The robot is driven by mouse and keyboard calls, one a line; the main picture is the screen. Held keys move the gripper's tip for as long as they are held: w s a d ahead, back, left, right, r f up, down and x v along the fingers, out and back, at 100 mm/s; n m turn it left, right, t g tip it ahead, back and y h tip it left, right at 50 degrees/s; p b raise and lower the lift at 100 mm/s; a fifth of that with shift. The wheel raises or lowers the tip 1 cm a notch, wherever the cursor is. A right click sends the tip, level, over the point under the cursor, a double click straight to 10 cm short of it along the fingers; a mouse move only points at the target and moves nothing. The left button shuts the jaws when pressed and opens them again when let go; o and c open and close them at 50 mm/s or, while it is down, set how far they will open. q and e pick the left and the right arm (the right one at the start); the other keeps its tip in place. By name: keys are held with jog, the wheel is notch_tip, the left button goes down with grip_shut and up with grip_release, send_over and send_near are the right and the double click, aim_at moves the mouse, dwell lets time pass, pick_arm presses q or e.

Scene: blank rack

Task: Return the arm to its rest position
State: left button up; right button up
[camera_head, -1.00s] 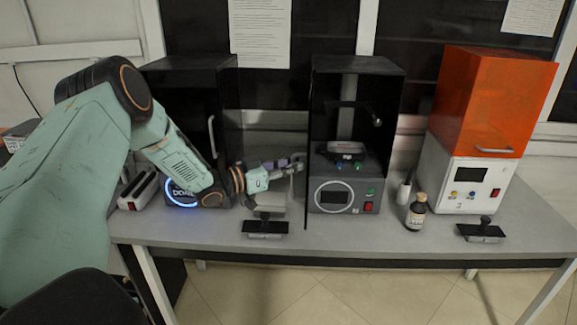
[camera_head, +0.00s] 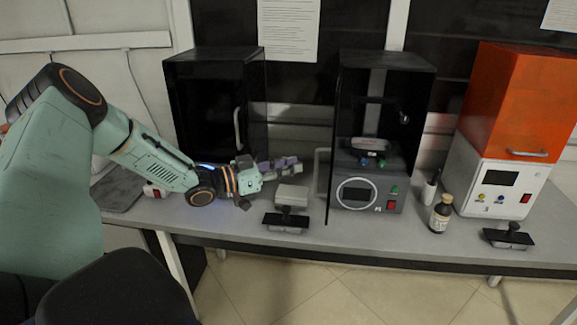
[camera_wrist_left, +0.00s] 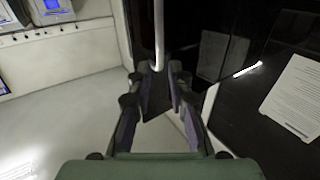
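My left arm comes in from the left in the head view, low over the bench in front of the left black cabinet (camera_head: 210,100). My left gripper (camera_head: 285,164) points right, above a small pale block (camera_head: 291,194). In the left wrist view the two fingers of the gripper (camera_wrist_left: 158,72) are apart with nothing between them. A pale bar-shaped handle (camera_wrist_left: 158,35) shows beyond the fingertips; I cannot tell any contact. My right gripper is in neither view.
The middle black cabinet (camera_head: 388,65) has a door handle (camera_head: 322,172) at its left. A brown bottle (camera_head: 440,214), an orange-topped machine (camera_head: 515,100) and black-topped tools (camera_head: 286,221) stand on the grey bench (camera_head: 240,222). Bare bench lies along the front edge.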

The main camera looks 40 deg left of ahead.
pick_arm(q)
jog(key=shift+s+a+r, duration=0.1)
jog(key=shift+s+a, duration=0.05)
jog(key=shift+s, duration=0.1)
jog(key=shift+w, duration=0.15)
jog(key=s+d+f+n+g+y+b, duration=0.35)
jog(key=d+f, duration=0.45)
jog(key=f, duration=0.5)
jog(key=s+d+f+n+g+y+b, duration=0.2)
jog(key=s+d+f+n+g+b, duration=0.4)
jog(key=f, duration=0.7)
jog(key=s+d+f+m+g+y+b, duration=0.1)
jog(key=s+d+f+g+b, duration=0.1)
jog(key=s+f, duration=0.4)
jog(key=s+d+f+m+g+b, duration=0.1)
jog(key=s+f+b, duration=0.4)
jog(key=s, duration=0.7)
jog(key=s+d+f+m+g+y+b, duration=0.1)
jog(key=s+d+f+m+g+b, duration=0.1)
jog(key=s+f, duration=0.7)
jog(key=d+g+b, duration=0.1)
jog(key=d, duration=0.1)
jog(key=shift+s+d+y, duration=0.25)
jog(key=shift+d+y, duration=0.05)
jog(key=shift+y, duration=0.05)
